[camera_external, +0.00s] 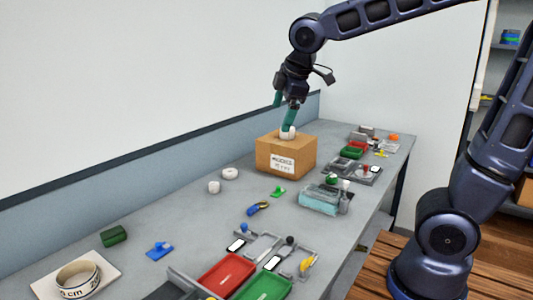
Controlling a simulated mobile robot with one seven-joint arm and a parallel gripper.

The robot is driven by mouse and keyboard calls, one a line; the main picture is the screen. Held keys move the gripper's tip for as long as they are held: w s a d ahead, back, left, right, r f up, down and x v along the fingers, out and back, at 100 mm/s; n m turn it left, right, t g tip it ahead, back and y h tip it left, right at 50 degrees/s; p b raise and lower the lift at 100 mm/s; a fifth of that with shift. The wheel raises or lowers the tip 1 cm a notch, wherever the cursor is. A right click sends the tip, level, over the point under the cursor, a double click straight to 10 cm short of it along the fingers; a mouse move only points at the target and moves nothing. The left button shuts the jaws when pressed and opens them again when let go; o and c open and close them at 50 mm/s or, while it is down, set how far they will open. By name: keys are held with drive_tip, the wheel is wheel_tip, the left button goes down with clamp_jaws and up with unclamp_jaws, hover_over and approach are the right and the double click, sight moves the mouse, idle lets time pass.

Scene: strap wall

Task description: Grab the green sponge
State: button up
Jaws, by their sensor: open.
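A dark green block (114,236), which looks like the green sponge, lies on the grey table at the near left, beside a white board. My gripper (285,116) has teal fingers and is open. It points down over a cardboard box (286,158) at the middle back of the table, far from the green block. A small white round thing (287,132) is on the box top, right at the fingertips. I cannot tell whether the fingers touch it.
A bowl (78,279) stands on the white board. A blue item (160,250) lies right of the green block. Red (227,273) and green (264,287) trays are at the front. A pale teal pack (319,202) and several small items lie farther right. The left back of the table is clear.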

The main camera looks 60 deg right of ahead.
drive_tip(key=w+a+f+n, duration=0.1)
drive_tip(key=w+a+n, duration=0.2)
drive_tip(key=w, duration=0.3)
drive_tip(key=w+a+f+n, duration=0.2)
drive_tip(key=w+a+n, duration=0.1)
drive_tip(key=w, duration=0.4)
drive_tip(key=n+t, duration=0.1)
drive_tip(key=n, duration=1.7)
hover_over(112, 232)
drive_tip(key=s, duration=0.2)
wheel_tip(112, 232, down, 29)
drive_tip(key=shift+w+a+f, duration=0.1)
drive_tip(key=shift+a+f, duration=0.05)
drive_tip(key=shift+s+x, duration=0.15)
drive_tip(key=shift+x, duration=1.3)
drive_tip(key=shift+s+x, duration=0.15)
drive_tip(key=shift+x, duration=1.3)
drive_tip(key=shift+a+f, duration=0.1)
drive_tip(key=c, duration=1.1)
